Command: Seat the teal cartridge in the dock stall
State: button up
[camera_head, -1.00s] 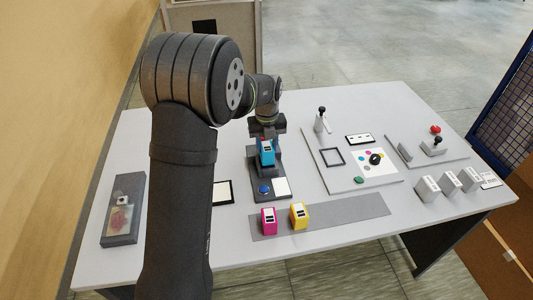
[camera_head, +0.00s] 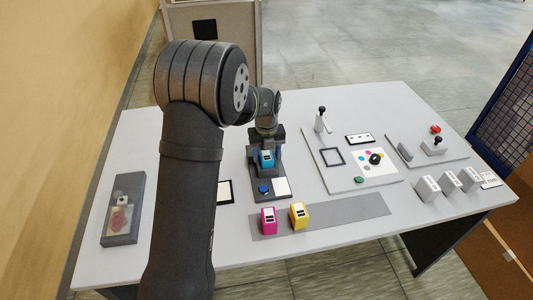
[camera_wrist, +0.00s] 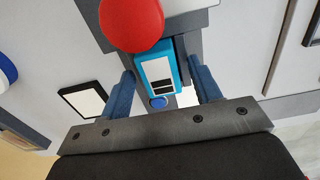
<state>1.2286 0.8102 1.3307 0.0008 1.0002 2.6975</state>
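The teal cartridge (camera_head: 266,158) stands upright in the dark grey dock (camera_head: 272,196), behind the blue button (camera_head: 264,188). Its white-labelled top also shows in the wrist view (camera_wrist: 157,72), with a dark dock wall close along its right side. I cannot tell whether it is fully down in the stall. My gripper (camera_head: 267,140) is just above and around it. In the wrist view my blue fingers (camera_wrist: 160,82) stand on either side of the cartridge with gaps, so the gripper looks open. A red round knob (camera_wrist: 131,20) stands beyond the cartridge.
A magenta cartridge (camera_head: 269,221) and a yellow cartridge (camera_head: 299,215) stand on the grey strip (camera_head: 345,208) in front of the dock. A panel with a black frame (camera_head: 332,157) is to the right. A dark box (camera_head: 122,226) is at the left.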

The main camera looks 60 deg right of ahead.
aim_at(266, 155)
jog(key=shift+r, duration=0.1)
notch_tip(266, 155, up, 12)
dwell(0.5)
jog(key=shift+f, duration=4.1)
